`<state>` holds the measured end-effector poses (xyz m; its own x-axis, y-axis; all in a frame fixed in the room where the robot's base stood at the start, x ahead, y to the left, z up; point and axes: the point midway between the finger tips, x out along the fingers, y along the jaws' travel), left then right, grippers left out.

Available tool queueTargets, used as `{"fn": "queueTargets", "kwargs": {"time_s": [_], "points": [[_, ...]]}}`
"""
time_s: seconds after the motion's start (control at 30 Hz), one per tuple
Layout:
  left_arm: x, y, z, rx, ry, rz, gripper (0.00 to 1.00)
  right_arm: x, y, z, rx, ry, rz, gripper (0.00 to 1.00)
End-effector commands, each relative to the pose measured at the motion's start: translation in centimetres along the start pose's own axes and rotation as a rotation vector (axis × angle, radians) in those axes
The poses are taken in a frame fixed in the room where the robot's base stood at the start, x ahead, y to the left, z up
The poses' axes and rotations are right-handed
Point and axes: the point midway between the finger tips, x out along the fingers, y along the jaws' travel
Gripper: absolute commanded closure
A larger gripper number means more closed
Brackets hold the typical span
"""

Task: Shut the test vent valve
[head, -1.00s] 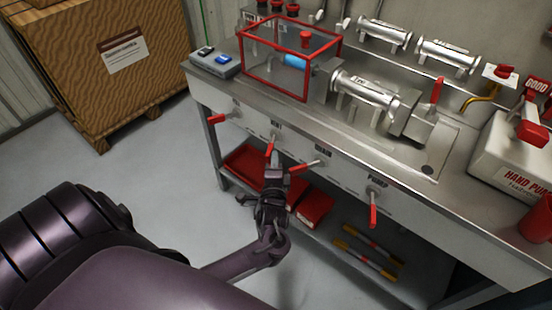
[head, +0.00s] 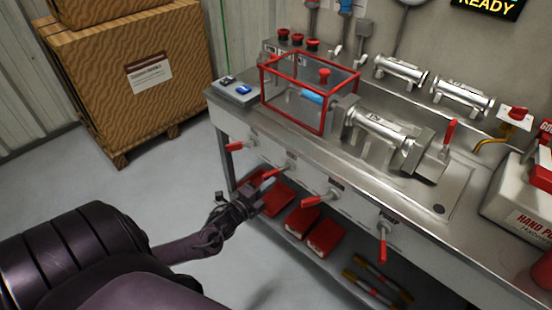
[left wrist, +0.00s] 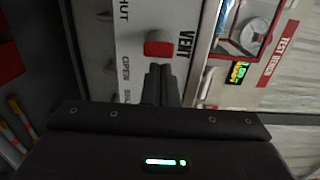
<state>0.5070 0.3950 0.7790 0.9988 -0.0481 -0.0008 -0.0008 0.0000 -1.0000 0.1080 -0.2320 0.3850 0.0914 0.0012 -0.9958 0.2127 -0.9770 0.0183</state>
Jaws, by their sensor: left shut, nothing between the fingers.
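The vent valve's red handle (left wrist: 158,47) shows in the left wrist view beside the VENT label, with SHUT and OPEN marks on the panel. In the head view it is the second red handle from the left (head: 270,174) on the bench front, lying sideways to the left. My left gripper (head: 257,186) is just in front of and below this handle. Its fingers (left wrist: 160,84) are shut and empty, with tips close to the handle; I cannot tell whether they touch it. My right gripper is in neither view.
Other red handles sit on the same panel: one at the left (head: 237,146), two to the right (head: 312,200) (head: 383,243). Red bins (head: 325,236) lie on the shelf below. A red-framed clear box (head: 325,103) stands on the bench top.

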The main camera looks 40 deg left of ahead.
Motion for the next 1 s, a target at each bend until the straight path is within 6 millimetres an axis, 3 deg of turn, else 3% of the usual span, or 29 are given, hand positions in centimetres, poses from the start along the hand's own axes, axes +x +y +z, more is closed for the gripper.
{"fn": "queueTargets", "kwargs": {"time_s": [0.3,1.0], "points": [[0.2,0.2,2.2,0.001,0.203,0.0,1.0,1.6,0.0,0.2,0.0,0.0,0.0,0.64],[0.5,0.0,3.4,0.003,0.192,-0.002,1.0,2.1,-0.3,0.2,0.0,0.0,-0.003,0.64]]}}
